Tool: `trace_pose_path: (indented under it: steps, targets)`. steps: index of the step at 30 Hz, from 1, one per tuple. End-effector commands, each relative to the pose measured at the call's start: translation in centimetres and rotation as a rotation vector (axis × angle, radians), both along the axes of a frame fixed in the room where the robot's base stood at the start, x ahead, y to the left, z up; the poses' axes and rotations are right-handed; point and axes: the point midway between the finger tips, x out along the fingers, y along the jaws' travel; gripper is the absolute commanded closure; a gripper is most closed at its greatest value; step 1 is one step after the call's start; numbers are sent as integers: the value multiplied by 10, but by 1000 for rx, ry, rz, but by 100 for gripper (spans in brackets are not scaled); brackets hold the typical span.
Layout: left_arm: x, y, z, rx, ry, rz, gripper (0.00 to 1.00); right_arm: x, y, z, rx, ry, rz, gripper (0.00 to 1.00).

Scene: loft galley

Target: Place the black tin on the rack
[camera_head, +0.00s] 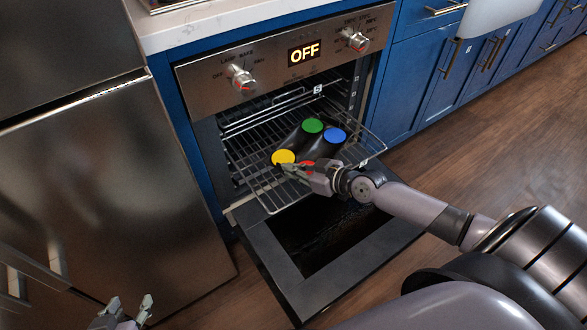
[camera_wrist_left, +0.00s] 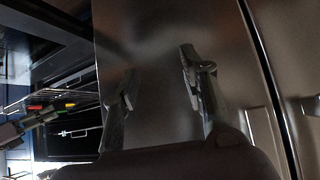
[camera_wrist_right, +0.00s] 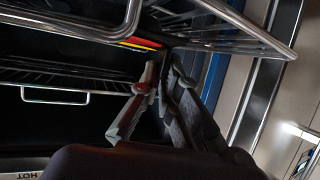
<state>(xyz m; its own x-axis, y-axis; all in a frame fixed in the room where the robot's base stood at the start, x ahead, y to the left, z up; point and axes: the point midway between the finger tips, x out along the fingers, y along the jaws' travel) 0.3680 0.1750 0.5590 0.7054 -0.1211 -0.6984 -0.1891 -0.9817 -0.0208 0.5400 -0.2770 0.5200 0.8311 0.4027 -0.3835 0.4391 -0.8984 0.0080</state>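The black tin (camera_head: 302,142) shows in the head view over the wire rack (camera_head: 262,190), in the mouth of the open oven. It has green, blue, yellow and red round spots. Whether it rests on the rack or is held just above it, I cannot tell. Its red and yellow edge shows in the left wrist view (camera_wrist_left: 52,106) and the right wrist view (camera_wrist_right: 140,43). My right gripper (camera_head: 288,170) is at its near edge, covering part of the red spot; its fingertips (camera_wrist_right: 162,68) are close together on the rim. My left gripper (camera_head: 130,305) is open and empty, low at left.
The oven door (camera_head: 278,262) is folded down below the rack. A steel fridge (camera_head: 110,190) stands at left, close to my left gripper. Blue cabinets (camera_head: 415,85) are at right. The wooden floor (camera_head: 480,140) at right is clear.

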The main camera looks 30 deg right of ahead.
Motion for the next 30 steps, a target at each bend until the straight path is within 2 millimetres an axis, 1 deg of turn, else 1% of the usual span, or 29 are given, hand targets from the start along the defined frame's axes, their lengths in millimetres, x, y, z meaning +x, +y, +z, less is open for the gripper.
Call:
trace_pose_path:
  steps: [28, 29, 30]
  targets:
    - [14, -6, 12, -20, -88, -7, 60, 0, 0, -3, -1, -3, 0, 100]
    - [14, -6, 12, -21, -91, -7, 60, 0, 0, -3, -1, -3, 0, 94]
    - [14, -6, 13, -21, -92, -7, 60, 0, 0, -3, -1, -3, 0, 91]
